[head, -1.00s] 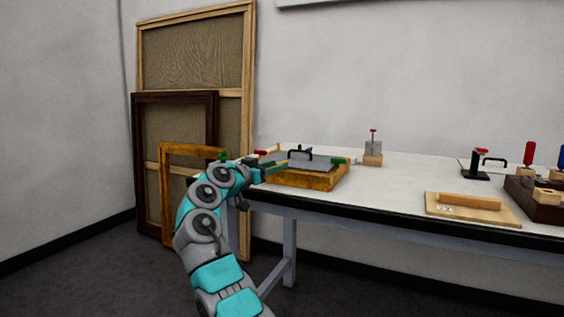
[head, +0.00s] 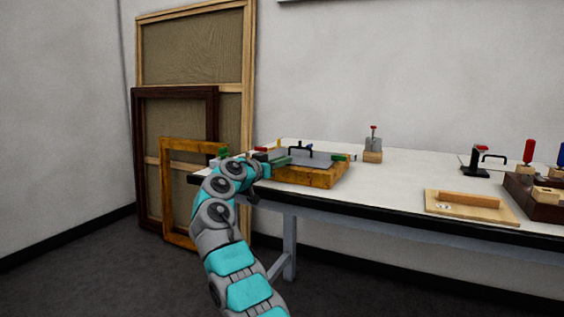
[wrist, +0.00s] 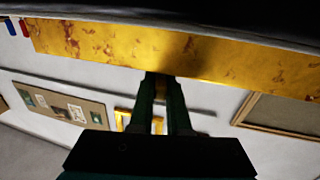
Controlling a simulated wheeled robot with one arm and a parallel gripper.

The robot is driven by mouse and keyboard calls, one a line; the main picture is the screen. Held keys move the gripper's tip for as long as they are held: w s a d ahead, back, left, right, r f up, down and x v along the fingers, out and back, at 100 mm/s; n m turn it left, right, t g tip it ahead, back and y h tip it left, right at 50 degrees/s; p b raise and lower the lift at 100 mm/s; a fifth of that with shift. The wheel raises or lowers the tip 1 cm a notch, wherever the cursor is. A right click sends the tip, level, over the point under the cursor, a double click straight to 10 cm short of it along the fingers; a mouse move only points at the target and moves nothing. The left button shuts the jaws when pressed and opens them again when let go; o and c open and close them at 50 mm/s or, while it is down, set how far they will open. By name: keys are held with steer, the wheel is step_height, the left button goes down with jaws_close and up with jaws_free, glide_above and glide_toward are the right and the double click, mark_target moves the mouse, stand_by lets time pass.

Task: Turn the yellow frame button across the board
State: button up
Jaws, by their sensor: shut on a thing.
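The gilt frame (head: 312,178) lies flat on the table's left end, with a grey board (head: 322,160) and black handle inside it. Its gilded side also fills the top of the wrist view (wrist: 110,42). My gripper (head: 284,160) is at the frame's near left edge. In the wrist view my gripper (wrist: 161,88) has its two dark green fingers close together against the gilded side. A small yellow piece (wrist: 159,97) shows between them, apparently the yellow button. In the head view the button is hidden or too small to tell.
Green (head: 339,157) and red (head: 261,149) pieces show at the frame's edges. A clamp on a wooden block (head: 373,146) stands behind. A wooden board (head: 468,205) lies farther right. Large frames (head: 195,60) lean on the wall at left. The table's middle is clear.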

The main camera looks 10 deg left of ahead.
jaws_close()
steer(key=shift+d+f+y+b, duration=0.1)
steer(key=shift+f+y+b, duration=0.2)
steer(key=shift+b, duration=0.95)
steer(key=n+t+y+b, duration=0.1)
steer(key=b, duration=0.3)
steer(key=shift+y, duration=0.3)
steer(key=shift+n+t+y+b, duration=0.3)
steer(key=shift+n+y+b, duration=0.25)
steer(key=shift+b, duration=0.4)
steer(key=shift+r+n+y, duration=0.25)
steer(key=shift+r, duration=0.1)
steer(key=o, duration=0.7)
jaws_free()
